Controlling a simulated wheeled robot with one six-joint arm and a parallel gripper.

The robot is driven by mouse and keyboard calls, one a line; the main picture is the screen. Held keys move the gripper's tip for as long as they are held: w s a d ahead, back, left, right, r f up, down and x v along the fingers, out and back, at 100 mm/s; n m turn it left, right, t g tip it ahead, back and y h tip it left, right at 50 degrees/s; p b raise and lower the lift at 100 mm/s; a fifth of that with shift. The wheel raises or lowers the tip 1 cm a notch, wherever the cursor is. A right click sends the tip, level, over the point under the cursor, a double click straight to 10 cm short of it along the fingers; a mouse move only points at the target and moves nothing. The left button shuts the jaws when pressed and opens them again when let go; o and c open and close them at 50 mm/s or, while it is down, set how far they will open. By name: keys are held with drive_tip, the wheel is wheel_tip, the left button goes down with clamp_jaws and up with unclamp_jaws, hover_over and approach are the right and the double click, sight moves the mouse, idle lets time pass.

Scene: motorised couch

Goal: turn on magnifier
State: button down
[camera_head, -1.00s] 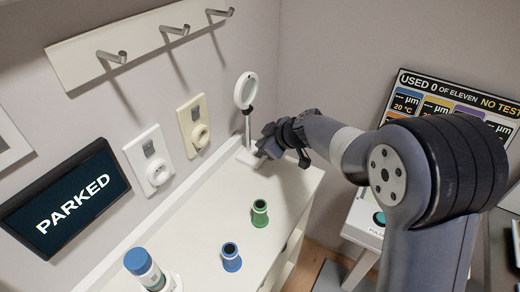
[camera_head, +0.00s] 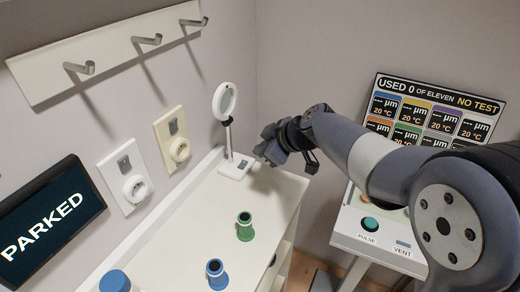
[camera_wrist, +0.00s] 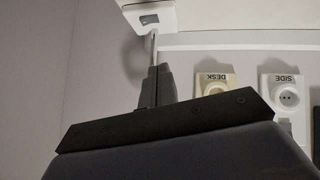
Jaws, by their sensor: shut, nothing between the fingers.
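The magnifier has a white ring lens (camera_head: 225,101) on a thin upright stem. Its white base (camera_head: 235,168) stands at the far end of the white counter, with a small dark switch (camera_head: 243,164) on it. In the wrist view, which is upside down, the base (camera_wrist: 137,17) and its dark switch (camera_wrist: 149,19) show at the top edge. My gripper (camera_head: 264,146) is just right of the base and slightly above it, apart from it in the head view. The grey fingers (camera_wrist: 156,74) are together and empty. Whether the lamp is lit cannot be told.
Two wall sockets, cream (camera_head: 172,139) and white (camera_head: 124,177), are left of the magnifier. A green holder (camera_head: 245,227) and a blue holder (camera_head: 217,274) stand on the counter (camera_head: 180,235). A PARKED screen (camera_head: 50,211) and hook rail (camera_head: 105,55) are on the wall.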

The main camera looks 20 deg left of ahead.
drive_tip(key=shift+w+d+r+t+p, duration=0.15)
drive_tip(key=shift+w+t+p, duration=0.2)
drive_tip(key=shift+w, duration=0.2)
drive_tip(key=p, duration=0.3)
hover_over(243, 165)
drive_tip(key=s+d, duration=0.1)
drive_tip(key=d, duration=0.1)
drive_tip(key=f, duration=0.6)
drive_tip(key=shift+s+a+f, duration=0.15)
drive_tip(key=shift+s+f, duration=0.05)
drive_tip(key=shift+f, duration=0.05)
drive_tip(key=shift+w+f, duration=0.25)
drive_tip(key=shift+f, duration=0.35)
drive_tip(key=shift+w+f, duration=0.2)
drive_tip(key=shift+f, duration=0.4)
drive_tip(key=shift+w+f+p, duration=0.25)
drive_tip(key=shift+f+p, duration=0.1)
drive_tip(key=shift+f, duration=0.45)
